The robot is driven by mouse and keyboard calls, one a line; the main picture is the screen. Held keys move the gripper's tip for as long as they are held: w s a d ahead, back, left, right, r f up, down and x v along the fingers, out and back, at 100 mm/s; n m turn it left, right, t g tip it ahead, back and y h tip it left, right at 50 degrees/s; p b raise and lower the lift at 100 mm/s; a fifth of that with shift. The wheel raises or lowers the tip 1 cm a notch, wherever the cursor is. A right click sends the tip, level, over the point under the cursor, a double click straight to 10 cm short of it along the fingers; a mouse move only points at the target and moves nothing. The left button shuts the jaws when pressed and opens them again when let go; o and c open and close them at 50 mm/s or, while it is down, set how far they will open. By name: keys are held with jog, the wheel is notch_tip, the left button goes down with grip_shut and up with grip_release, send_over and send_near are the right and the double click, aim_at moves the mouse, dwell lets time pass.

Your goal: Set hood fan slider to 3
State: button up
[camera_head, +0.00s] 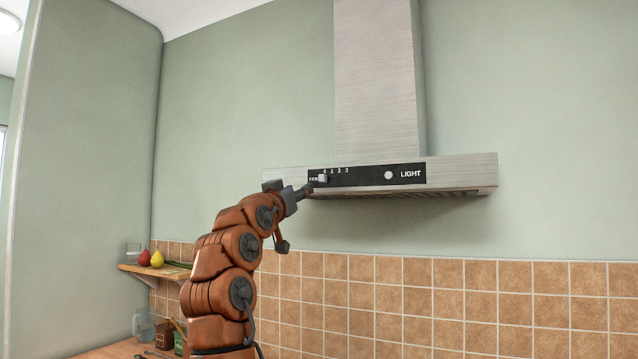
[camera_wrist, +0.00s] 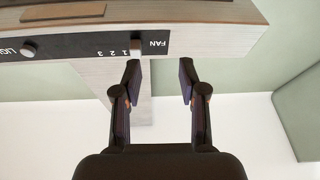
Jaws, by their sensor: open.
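The range hood (camera_head: 460,174) is brushed metal with a black control strip (camera_head: 360,176) on its front. The fan slider knob (camera_head: 322,178) is a small light block at the left of the strip, under the 0, with 1, 2 and 3 to its right. In the wrist view the hood appears upside down, with the knob (camera_wrist: 136,48) between the FAN label and the digits. My gripper (camera_head: 304,190) is at the strip's left end. Its open fingers (camera_wrist: 160,68) are empty; the knob lies just beyond the left finger's tip. Contact cannot be told.
A round light knob (camera_head: 388,175) sits further right on the strip, also in the wrist view (camera_wrist: 28,49). The chimney (camera_head: 377,80) rises above the hood. A wooden shelf (camera_head: 155,270) with fruit and a glass is at lower left. The wall right of the hood is clear.

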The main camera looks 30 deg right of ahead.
aim_at(321, 179)
jog(key=shift+m+g+h, duration=0.5)
jog(key=shift+m+h, duration=0.4)
jog(key=d+r+p, duration=0.1)
jog(key=d, duration=0.2)
jog(key=d+r+p, duration=0.1)
jog(key=d, duration=0.1)
jog(key=shift+s+d+r+p, duration=0.1)
jog(key=shift+s+r+p, duration=0.05)
jog(key=shift+r+p, duration=0.15)
jog(key=shift+p+x, duration=0.4)
jog(key=shift+x, duration=0.55)
jog(key=shift+f, duration=0.1)
grip_shut()
